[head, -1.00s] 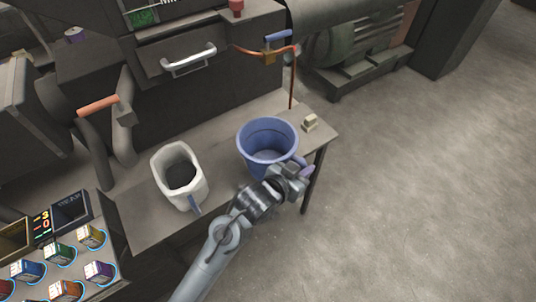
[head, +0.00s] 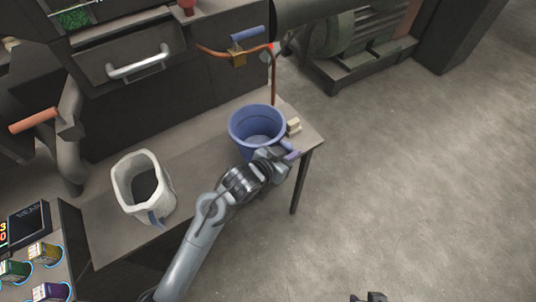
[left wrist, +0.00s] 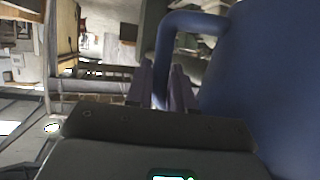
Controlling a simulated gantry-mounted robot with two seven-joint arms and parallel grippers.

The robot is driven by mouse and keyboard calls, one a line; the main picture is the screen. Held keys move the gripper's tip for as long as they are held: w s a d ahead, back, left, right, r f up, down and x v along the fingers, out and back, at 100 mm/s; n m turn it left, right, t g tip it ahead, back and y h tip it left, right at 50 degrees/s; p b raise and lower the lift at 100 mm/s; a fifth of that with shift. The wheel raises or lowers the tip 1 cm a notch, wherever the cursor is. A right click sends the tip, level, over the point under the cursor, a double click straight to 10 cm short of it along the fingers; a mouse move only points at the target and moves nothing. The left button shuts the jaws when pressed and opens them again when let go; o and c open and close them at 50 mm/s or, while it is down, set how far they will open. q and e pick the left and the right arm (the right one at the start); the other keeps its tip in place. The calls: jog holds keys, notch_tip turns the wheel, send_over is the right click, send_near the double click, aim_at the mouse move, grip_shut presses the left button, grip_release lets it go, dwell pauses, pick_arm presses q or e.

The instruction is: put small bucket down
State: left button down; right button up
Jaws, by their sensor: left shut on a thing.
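The small bucket (head: 257,128) is blue and upright over the right end of the narrow table (head: 205,168) in the head view. I cannot tell whether its base touches the tabletop. My left gripper (head: 284,156) is at its near right side, shut on its handle (head: 291,149). In the left wrist view the handle (left wrist: 192,24) curves down between my left fingers (left wrist: 163,88), and the bucket wall (left wrist: 275,75) fills the right side. A small dark piece at the bottom edge of the head view may be my right gripper (head: 368,297); its jaws cannot be made out.
A white jug-like container (head: 143,188) stands on the table's left part. A small pale block (head: 293,127) lies just right of the bucket. A dark machine with a drawer handle (head: 138,62) and an orange pipe (head: 273,85) stands behind. Open floor lies right.

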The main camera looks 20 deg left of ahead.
pick_arm(q)
jog(key=a+f, duration=0.1)
jog(key=a, duration=0.1)
jog(key=w+a+f, duration=0.1)
jog(key=a, duration=0.1)
jog(key=w+a+f, duration=0.1)
jog(key=a, duration=0.1)
jog(key=shift+w+f, duration=0.1)
jog(key=shift+f, duration=0.3)
jog(key=shift+f+b, duration=0.7)
jog(key=shift+f, duration=1.35)
jog(key=c, duration=1)
grip_release()
jog(key=shift+a, duration=0.1)
